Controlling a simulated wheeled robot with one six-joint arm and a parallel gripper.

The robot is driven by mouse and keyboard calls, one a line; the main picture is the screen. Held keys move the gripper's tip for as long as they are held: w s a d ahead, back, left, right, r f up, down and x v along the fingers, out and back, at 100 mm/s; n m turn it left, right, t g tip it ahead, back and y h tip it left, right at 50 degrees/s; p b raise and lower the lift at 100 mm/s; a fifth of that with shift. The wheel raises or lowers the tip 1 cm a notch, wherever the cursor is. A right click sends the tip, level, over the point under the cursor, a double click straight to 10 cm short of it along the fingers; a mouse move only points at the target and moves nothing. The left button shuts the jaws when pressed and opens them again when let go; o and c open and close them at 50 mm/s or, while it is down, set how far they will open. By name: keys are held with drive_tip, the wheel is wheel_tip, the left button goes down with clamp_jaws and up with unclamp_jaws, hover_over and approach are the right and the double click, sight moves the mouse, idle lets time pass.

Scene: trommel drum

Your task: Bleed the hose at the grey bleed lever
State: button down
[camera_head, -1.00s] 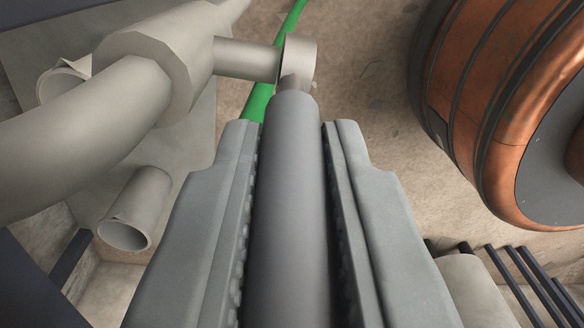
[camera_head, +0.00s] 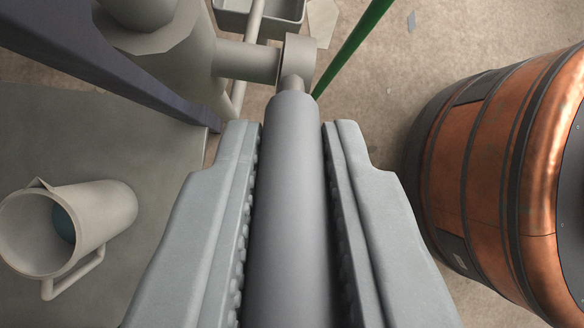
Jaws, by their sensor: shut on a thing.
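The grey bleed lever (camera_head: 288,190) runs up the middle of the view as a smooth round bar. Its far end joins a collar (camera_head: 297,62) on a short stub from a pale grey pipe fitting (camera_head: 185,60). My gripper (camera_head: 290,140) is shut on the lever, with one ribbed jaw against each side. The lever's near end runs out of the bottom of the picture. A green hose or rod (camera_head: 352,45) passes behind the collar and runs up to the right.
A copper drum with dark bands (camera_head: 490,165) stands close on the right. A pale jug (camera_head: 95,225) with something blue inside lies in view at lower left. A dark beam (camera_head: 110,65) crosses the upper left. A grey tray (camera_head: 290,15) is at the top.

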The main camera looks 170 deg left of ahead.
sight(273, 234)
drive_tip(key=f+h, duration=0.1)
drive_tip(key=a+f+h, duration=0.1)
drive_tip(key=h, duration=0.3)
drive_tip(key=shift+a+f, duration=0.35)
drive_tip(key=shift+f, duration=0.05)
drive_tip(key=shift+f+h, duration=0.5)
drive_tip(key=shift+h, duration=0.5)
drive_tip(key=shift+f+h, duration=0.45)
drive_tip(key=shift+h, duration=0.55)
drive_tip(key=c, duration=1.4)
unclamp_jaws()
drive_tip(key=shift+o, duration=0.2)
drive_tip(key=a+r, duration=0.2)
drive_tip(key=a, duration=1.5)
drive_tip(key=shift+w+a+r, duration=0.2)
drive_tip(key=shift+w, duration=0.05)
